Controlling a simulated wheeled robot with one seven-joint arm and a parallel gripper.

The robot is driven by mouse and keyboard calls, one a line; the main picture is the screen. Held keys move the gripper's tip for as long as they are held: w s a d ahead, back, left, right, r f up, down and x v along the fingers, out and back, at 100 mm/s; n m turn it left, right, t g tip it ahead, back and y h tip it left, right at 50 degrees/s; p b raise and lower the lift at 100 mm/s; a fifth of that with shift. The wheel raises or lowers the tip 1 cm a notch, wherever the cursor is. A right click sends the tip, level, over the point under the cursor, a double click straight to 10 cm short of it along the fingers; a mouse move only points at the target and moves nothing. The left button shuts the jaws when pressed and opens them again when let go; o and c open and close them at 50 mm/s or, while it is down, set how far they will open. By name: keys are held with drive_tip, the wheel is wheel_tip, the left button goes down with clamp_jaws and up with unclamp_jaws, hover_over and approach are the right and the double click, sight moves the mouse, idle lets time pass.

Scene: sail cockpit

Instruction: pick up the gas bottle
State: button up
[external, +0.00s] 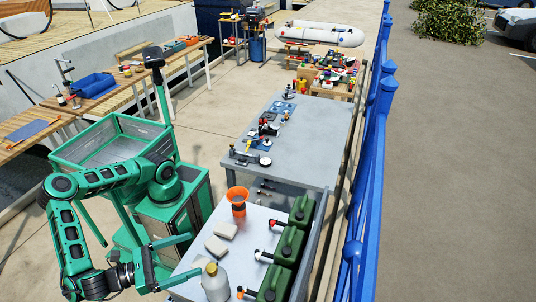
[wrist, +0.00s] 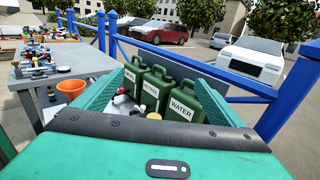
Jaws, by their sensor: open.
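The gas bottle appears to be the pale grey bottle (external: 215,283) with a yellowish cap, standing upright at the near left of the front grey table. In the wrist view only its cap (wrist: 154,116) shows, low between my fingers; the palm edge hides the rest. My gripper (external: 194,254) is open and empty, its fingers spread level and pointing right across the table's left edge. The fingertips are close to the bottle in the external view, but I cannot tell the exact gap or whether they touch.
Several green jerry cans (external: 287,246) line the table's right side; the labels PETROL and WATER read in the wrist view. An orange funnel (external: 238,195) and pale blocks (external: 217,245) stand behind the bottle. A second grey table (external: 315,130) and a blue railing (external: 372,175) lie beyond.

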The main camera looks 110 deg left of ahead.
approach(225, 274)
wheel_tip(225, 274, down, 2)
drive_tip(key=s, duration=0.1)
drive_tip(key=x, duration=0.5)
drive_tip(key=shift+w+a+f, duration=0.1)
drive_tip(key=shift+a+f, duration=0.1)
drive_tip(key=shift+a, duration=0.15)
drive_tip(key=shift+r+x, duration=0.25)
drive_tip(key=shift+x, duration=1.1)
drive_tip(key=shift+r+x, duration=0.2)
drive_tip(key=shift+x, duration=1.15)
drive_tip(key=shift+w+d, duration=0.1)
drive_tip(key=shift+d, duration=0.05)
drive_tip(key=c, duration=1.8)
drive_tip(key=shift+c, duration=0.2)
drive_tip(key=shift+r, duration=0.1)
